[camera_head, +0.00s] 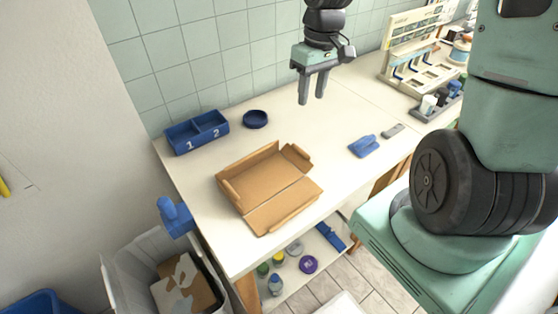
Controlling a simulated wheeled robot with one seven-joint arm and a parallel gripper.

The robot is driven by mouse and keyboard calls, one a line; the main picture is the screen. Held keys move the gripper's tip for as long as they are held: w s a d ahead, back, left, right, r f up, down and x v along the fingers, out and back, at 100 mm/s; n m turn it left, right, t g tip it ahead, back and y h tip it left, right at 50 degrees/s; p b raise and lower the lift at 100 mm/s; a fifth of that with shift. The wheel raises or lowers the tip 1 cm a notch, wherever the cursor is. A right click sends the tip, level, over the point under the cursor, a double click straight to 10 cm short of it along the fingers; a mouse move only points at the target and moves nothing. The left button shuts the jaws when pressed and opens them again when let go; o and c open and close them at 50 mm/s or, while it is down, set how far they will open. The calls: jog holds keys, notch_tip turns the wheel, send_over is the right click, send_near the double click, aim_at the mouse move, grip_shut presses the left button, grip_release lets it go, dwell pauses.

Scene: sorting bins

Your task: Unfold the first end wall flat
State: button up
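A brown cardboard box (268,183), open at the top, lies on the white table. Its back long wall (248,163) stands up. A short wall piece stands at the right end (297,155), and another stands at the left end (230,194). The front panel (284,208) lies spread out toward the table's front edge, with a crease along its inner side. My gripper (311,101) hangs above and behind the box, apart from it. Its two fingers point down with a gap between them, and nothing is held.
A blue tray marked 1 and 2 (197,133) and a dark blue dish (255,119) stand behind the box. A blue object (364,146) and a grey piece (392,130) lie to the right. A rack (420,67) stands farther right. A bin with cardboard (120,270) is below left.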

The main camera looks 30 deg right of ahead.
send_near(301, 150)
jog(key=f, duration=0.9)
jog(key=shift+a+f, duration=0.1)
jog(key=shift+a, duration=0.25)
jog(key=shift+b, duration=0.3)
jog(key=shift+c, duration=0.2)
grip_shut()
jog(key=shift+s, duration=0.1)
